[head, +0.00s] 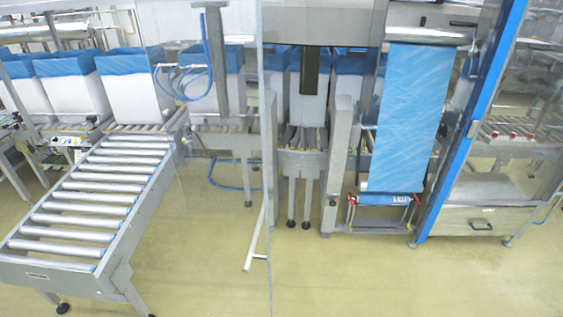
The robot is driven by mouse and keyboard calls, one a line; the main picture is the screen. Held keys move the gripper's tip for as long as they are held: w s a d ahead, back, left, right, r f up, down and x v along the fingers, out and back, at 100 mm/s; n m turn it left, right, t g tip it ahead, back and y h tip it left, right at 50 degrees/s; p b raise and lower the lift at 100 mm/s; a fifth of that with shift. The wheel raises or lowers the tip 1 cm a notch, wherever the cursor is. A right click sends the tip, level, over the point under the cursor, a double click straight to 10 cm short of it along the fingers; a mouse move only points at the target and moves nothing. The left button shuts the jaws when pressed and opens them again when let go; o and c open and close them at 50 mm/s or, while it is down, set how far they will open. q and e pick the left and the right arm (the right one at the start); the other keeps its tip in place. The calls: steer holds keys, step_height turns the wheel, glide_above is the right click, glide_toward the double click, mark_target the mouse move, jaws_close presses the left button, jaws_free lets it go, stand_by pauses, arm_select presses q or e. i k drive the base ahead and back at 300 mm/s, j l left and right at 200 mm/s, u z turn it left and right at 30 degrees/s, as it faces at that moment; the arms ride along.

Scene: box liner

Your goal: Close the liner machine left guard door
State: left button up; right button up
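The liner machine (342,130) stands in the middle and right of the head view, with grey posts and a hanging blue liner film (408,115). A clear panel that looks like the left guard door (225,235) stands left of the machine's opening. Its thin upright edge runs down the picture near the middle, and it appears swung out towards me, open. A pale bar handle (256,237) sits low near that edge. The panel is see-through, so its hinge side and exact angle are hard to tell. Neither of my grippers is in view.
A roller conveyor (100,205) fills the left front. White boxes with blue liners (133,88) stand in a row behind it. A blue-framed guard (470,125) and a grey cabinet with a drawer (485,222) stand at right. The floor (370,275) in front of the machine is clear.

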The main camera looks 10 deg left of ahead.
mark_target(283, 25)
steer(key=j+z, duration=0.2)
steer(key=j, duration=1)
steer(key=i+z, duration=0.1)
steer(key=i+j, duration=0.05)
